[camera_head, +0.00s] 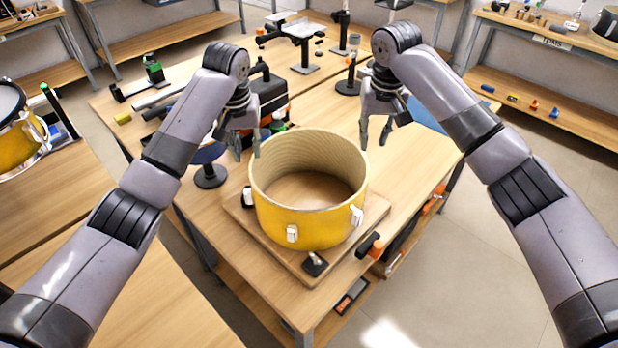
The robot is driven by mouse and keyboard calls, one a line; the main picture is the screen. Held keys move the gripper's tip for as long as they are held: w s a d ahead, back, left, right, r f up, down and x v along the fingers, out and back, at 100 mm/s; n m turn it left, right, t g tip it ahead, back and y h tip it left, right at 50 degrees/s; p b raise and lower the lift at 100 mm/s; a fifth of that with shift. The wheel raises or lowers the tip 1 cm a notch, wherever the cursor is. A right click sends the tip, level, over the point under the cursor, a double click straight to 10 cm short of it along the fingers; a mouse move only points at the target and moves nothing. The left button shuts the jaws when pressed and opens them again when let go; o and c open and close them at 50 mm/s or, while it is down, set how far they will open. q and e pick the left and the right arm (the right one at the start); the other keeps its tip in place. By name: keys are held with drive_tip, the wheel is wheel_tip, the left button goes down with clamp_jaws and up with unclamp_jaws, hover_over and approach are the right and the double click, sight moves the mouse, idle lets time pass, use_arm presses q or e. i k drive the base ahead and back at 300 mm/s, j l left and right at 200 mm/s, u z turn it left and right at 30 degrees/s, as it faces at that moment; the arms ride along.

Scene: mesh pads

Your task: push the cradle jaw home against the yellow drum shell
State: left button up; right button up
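The yellow drum shell (303,228) stands open end up on a square wooden board (376,214) on the workbench, with white lugs on its side. A small black block with a metal piece (315,264) sits at the board's front corner, close to the shell. A black piece with an orange end (369,246) is at the board's right edge. I cannot tell for sure which is the cradle jaw. My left gripper (246,153) is open and empty, behind the shell's left rim. My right gripper (375,138) is open and empty, behind the shell's right rim.
A round black stand (210,177) is left of the shell. A black and orange case (270,92) stands behind it. Tools and stands fill the bench's back. Bench top right of the shell is mostly clear. Another yellow drum (18,145) is on the left bench.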

sight(372, 246)
drive_tip(key=k+l, duration=0.15)
drive_tip(key=k, duration=0.35)
drive_tip(key=k+l, duration=0.15)
drive_tip(key=k, duration=0.35)
drive_tip(key=k+l, duration=0.2)
drive_tip(key=k, duration=0.25)
